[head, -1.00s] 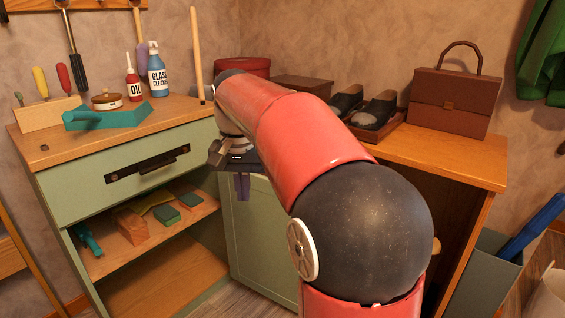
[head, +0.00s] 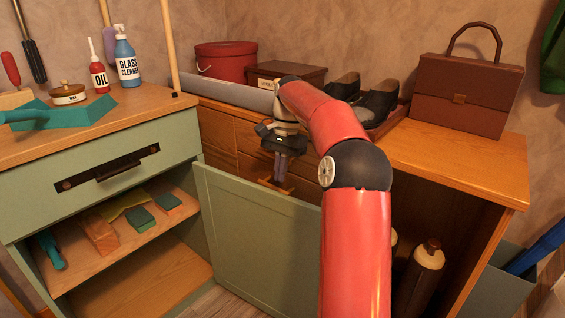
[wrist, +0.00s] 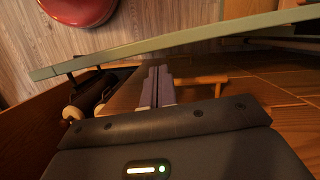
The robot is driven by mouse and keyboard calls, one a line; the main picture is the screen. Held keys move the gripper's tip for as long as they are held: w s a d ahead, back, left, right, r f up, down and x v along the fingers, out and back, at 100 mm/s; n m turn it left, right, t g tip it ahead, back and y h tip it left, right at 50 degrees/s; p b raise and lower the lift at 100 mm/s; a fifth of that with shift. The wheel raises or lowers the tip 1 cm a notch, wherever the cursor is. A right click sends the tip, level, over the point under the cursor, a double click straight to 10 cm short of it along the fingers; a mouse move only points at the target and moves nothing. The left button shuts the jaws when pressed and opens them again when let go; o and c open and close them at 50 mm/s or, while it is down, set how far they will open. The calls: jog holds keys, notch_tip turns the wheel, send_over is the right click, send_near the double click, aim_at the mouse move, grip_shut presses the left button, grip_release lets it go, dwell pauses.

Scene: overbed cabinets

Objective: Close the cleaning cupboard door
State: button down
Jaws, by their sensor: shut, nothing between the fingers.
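The cleaning cupboard (head: 95,180) is the green unit at left, with a closed drawer on top and open shelves below. Its green door (head: 258,245) stands wide open, running from the cupboard's right side toward the front right. In the wrist view the door's edge (wrist: 170,44) crosses the upper part. My gripper (head: 275,180) is shut and empty, pointing down just behind the door's top edge, between the door and the wooden cabinet. Its fingers (wrist: 157,86) show just below the door edge in the wrist view; contact with the door cannot be told. My arm hides the door's right end.
The wooden cabinet (head: 455,165) stands close behind the door, with drawers and a wooden drawer handle (wrist: 203,80) beside my fingers. A brown bag (head: 465,95), shoes (head: 378,103) and a red round box (head: 226,62) stand on it. Dark bottles (head: 425,265) stand in its open bay.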

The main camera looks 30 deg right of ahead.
jog(key=x, duration=0.3)
jog(key=shift+a+f, duration=0.1)
jog(key=shift+f, duration=0.15)
jog(key=shift+a+b, duration=0.1)
jog(key=shift+b, duration=0.2)
